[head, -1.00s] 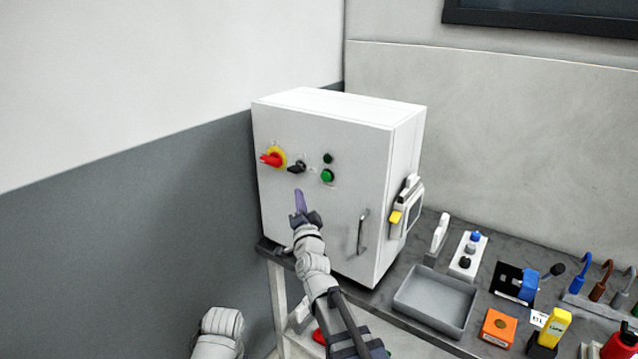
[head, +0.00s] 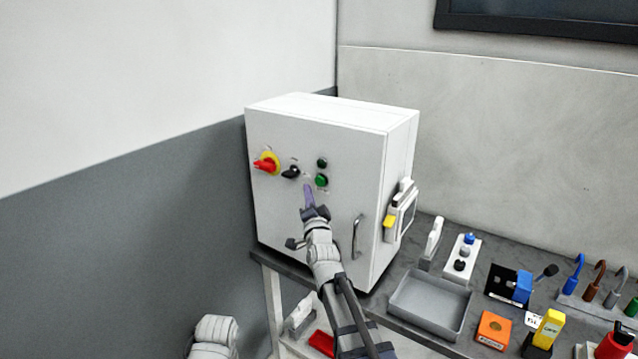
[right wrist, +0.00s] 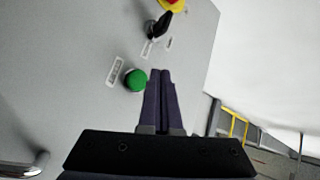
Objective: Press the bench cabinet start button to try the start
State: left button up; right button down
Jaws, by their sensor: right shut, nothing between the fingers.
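The white bench cabinet (head: 345,130) stands on the bench with its front door facing me. A bright green button (head: 321,180) sits on the door below a dark green round piece (head: 322,163). The bright green button also shows in the right wrist view (right wrist: 135,79), just left of my fingertips. My right gripper (head: 308,190) is shut and empty, its purple fingers pointing at the door, a little below and left of the green button. In the wrist view the fingertips (right wrist: 159,72) are beside the button, not over it; I cannot tell their gap to the door. My left gripper is out of view.
A door handle (head: 357,237) stands out at lower right. A grey tray (head: 432,303) and several small items lie on the bench to the right.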

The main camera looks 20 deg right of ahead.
aim_at(316, 179)
jog(key=shift+w+d, duration=0.85)
jog(key=shift+d, duration=0.25)
jog(key=shift+w, duration=0.1)
dwell(1.3)
jog(key=shift+w+d, duration=0.2)
jog(key=shift+d, duration=0.15)
jog(key=shift+w+d, duration=0.25)
jog(key=shift+d, duration=0.1)
dwell(0.8)
jog(key=shift+a, duration=0.1)
jog(key=shift+s+a, duration=0.55)
jog(key=shift+a, duration=0.05)
dwell(0.3)
jog(key=shift+s+a, duration=0.8)
jog(key=shift+a, duration=0.2)
jog(key=shift+s+a, duration=0.75)
jog(key=shift+a, duration=0.25)
jog(key=shift+f, duration=0.1)
